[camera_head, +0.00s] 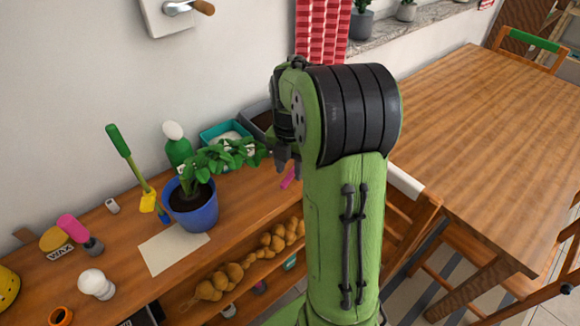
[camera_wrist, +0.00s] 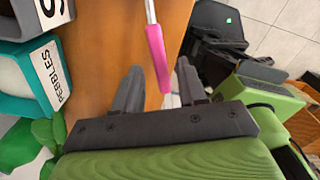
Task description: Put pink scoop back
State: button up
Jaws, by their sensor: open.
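The pink scoop shows its pink handle (camera_wrist: 158,62) and the start of a thin pale shaft in the wrist view; its far end is out of frame. In the head view only a small pink piece (camera_head: 288,179) shows, just below my gripper (camera_head: 287,160) near the shelf's front edge. In the wrist view my gripper (camera_wrist: 158,76) is open, one finger on each side of the handle, with gaps on both sides. I cannot tell how far the handle lies below the fingertips.
A blue pot with a plant (camera_head: 192,207) stands left of my gripper. A teal box labelled pebbles (camera_wrist: 22,78) is close on the left. Another pink-handled thing (camera_head: 74,228) lies farther left. A wooden table (camera_head: 480,140) is at right.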

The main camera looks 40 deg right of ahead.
notch_tip(320, 180, up, 12)
jog(key=f+p, duration=0.1)
jog(key=p, duration=0.2)
jog(key=s+a+r+m+t, duration=0.1)
jog(key=s+a+r+m, duration=0.1)
jog(key=s+a+m, duration=0.3)
jog(key=s+a+r+m+t, duration=0.2)
jog(key=a+r+m, duration=0.1)
jog(key=a+m, duration=0.3)
jog(key=s+a+f+m+t, duration=0.2)
jog(key=s+a+m, duration=0.3)
jog(key=s+m, duration=0.4)
jog(key=f+m, duration=0.1)
jog(key=m, duration=0.1)
jog(key=shift+a+m+t, duration=0.3)
jog(key=shift+a+m, duration=0.1)
jog(key=shift+s+r+p, duration=0.1)
jog(key=shift+r+p, duration=0.5)
jog(key=shift+p, duration=0.15)
